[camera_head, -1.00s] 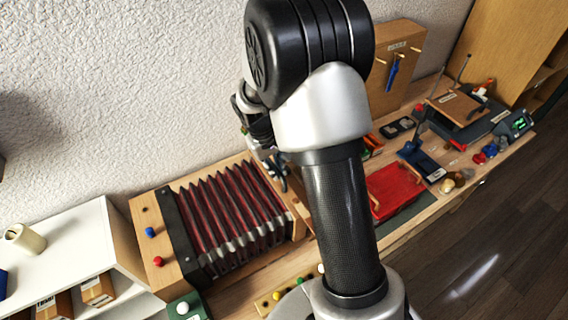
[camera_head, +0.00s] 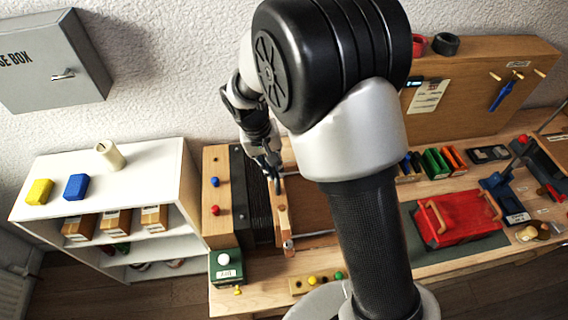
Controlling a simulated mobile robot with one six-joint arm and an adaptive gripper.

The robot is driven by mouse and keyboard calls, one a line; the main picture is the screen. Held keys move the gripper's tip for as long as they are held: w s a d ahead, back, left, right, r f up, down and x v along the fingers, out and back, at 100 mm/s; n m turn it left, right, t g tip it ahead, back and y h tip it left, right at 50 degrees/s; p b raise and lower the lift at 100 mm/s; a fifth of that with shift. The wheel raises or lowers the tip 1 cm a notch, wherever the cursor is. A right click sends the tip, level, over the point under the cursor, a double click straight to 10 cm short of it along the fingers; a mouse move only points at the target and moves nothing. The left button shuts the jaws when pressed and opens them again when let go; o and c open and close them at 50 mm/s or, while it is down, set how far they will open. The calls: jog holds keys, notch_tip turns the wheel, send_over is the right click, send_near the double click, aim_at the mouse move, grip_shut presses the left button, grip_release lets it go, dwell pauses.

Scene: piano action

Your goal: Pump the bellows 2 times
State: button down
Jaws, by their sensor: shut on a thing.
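The bellows (camera_head: 257,205) stand on the workbench with their dark pleats pressed close together. A fixed wooden end board (camera_head: 216,227) with a blue and a red knob is on their left. The narrow wooden moving board (camera_head: 282,222) is on their right, close to the fixed board. My gripper (camera_head: 277,182) is at the upper part of the moving board, shut on what seems to be its handle. The fingers and my arm hide most of that grip.
A white shelf (camera_head: 110,156) with blocks and boxes stands to the left. My arm hides part of the bench.

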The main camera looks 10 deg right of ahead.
jog(key=shift+a, duration=0.2)
jog(key=c, duration=1.6)
grip_release()
jog(key=shift+a, duration=0.1)
jog(key=shift+c, duration=0.2)
notch_tip(320, 180, up, 12)
jog(key=a, duration=0.2)
jog(key=shift+a+f, duration=0.1)
